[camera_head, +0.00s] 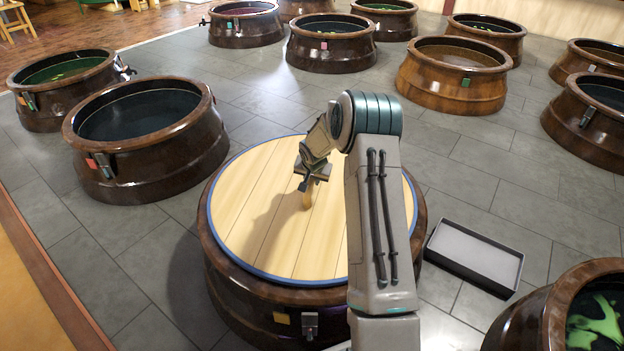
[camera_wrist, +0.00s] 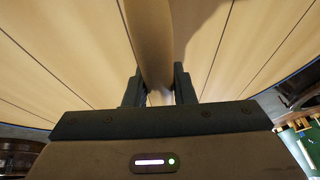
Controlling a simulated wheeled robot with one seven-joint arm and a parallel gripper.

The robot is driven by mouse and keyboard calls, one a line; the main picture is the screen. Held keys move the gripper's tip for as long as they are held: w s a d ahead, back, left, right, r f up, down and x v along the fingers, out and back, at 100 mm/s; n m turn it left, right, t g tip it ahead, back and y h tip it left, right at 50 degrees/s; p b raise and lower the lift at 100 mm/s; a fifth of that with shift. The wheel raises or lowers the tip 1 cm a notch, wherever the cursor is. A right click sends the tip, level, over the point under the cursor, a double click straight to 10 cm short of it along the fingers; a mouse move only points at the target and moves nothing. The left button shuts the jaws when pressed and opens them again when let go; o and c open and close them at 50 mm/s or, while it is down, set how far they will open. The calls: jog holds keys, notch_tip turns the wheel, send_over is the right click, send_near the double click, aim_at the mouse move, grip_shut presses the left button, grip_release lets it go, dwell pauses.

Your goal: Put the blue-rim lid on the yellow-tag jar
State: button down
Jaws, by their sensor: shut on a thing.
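The blue-rim lid (camera_head: 258,215) is a round disc of pale wooden planks with a blue edge. It lies on top of the yellow-tag jar (camera_head: 238,289), a dark brown jar with a yellow tag on its front, and looks level on the mouth. The jar's opening is hidden under the lid. My gripper (camera_head: 311,183) is above the lid's middle, shut on its upright wooden handle. In the wrist view my gripper (camera_wrist: 159,88) has a finger on each side of the handle (camera_wrist: 150,40). My arm hides part of the lid's right side.
An open jar with a red tag (camera_head: 148,140) stands close at the left. A shallow grey tray (camera_head: 473,257) lies on the tiles to the right. A jar with green contents (camera_head: 560,310) is at the lower right. Several other jars stand behind, with tiled floor between.

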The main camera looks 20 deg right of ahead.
jog(key=shift+w, duration=0.1)
dwell(0.4)
jog(key=c, duration=1.1)
grip_release()
jog(key=shift+s+f, duration=0.2)
jog(key=shift+f, duration=0.1)
jog(key=s+a+r+n+p, duration=0.1)
jog(key=s+a+r+p, duration=0.2)
jog(key=s+r+p, duration=0.75)
jog(key=s+a+r+n+g+p, duration=0.1)
jog(key=s+a+r+p, duration=0.25)
jog(key=r, duration=1.45)
jog(key=s+a+r+n+p, duration=0.15)
jog(key=s+r+p, duration=0.55)
jog(key=r, duration=0.8)
jog(key=s+a+r+n+p, duration=0.1)
jog(key=s+a+r+p, duration=0.1)
jog(key=s+r+p, duration=0.3)
jog(key=s+a+r+n+y+p, duration=0.1)
jog(key=s+a+r+p, duration=0.1)
jog(key=s+r+p, duration=0.4)
jog(key=s+a+r+n+g+p, duration=0.1)
jog(key=s+a+r+p, duration=0.1)
jog(key=s+r+p, duration=0.4)
jog(key=shift+s+a+r+n, duration=0.2)
jog(key=shift+s+r+n, duration=0.05)
jog(key=shift+s+r, duration=1.2)
